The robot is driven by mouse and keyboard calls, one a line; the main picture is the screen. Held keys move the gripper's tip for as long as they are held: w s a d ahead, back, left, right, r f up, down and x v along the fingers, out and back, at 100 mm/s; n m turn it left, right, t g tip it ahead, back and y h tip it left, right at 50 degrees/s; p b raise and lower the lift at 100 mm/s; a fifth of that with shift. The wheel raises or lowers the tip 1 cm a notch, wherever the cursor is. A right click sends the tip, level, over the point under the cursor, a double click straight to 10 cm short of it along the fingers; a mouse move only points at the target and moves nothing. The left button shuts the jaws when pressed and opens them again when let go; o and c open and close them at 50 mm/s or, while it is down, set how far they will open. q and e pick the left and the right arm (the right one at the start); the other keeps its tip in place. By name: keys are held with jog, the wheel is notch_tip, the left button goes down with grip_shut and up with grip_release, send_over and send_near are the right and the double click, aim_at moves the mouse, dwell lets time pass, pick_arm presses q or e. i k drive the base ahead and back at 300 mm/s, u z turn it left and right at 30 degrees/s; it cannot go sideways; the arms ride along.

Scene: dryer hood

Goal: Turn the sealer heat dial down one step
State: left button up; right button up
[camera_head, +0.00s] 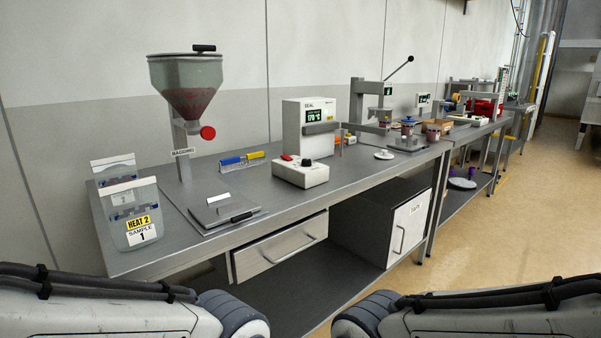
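The sealer (293,125) is a white upright box marked SEAL on the bench, with a small green readout (314,115) that seems to show 170 °C. A low white control box (301,175) stands in front of it. On its top are a small black dial (306,162) and a red switch (286,157). The dial is too small for me to read its setting. My two arms show only at the bottom left and bottom right, well short of the bench. Neither gripper is in view.
The grey bench (290,205) runs from left to back right. A drawer (281,247) sits below. The floor (510,230) at right is clear.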

aim_at(306, 163)
jog(key=u, duration=0.1)
jog(key=k, duration=0.5)
jog(key=z, duration=0.85)
jog(key=i, duration=1.35)
jog(key=u, duration=0.8)
jog(key=i, duration=0.6)
jog(key=u, duration=0.6)
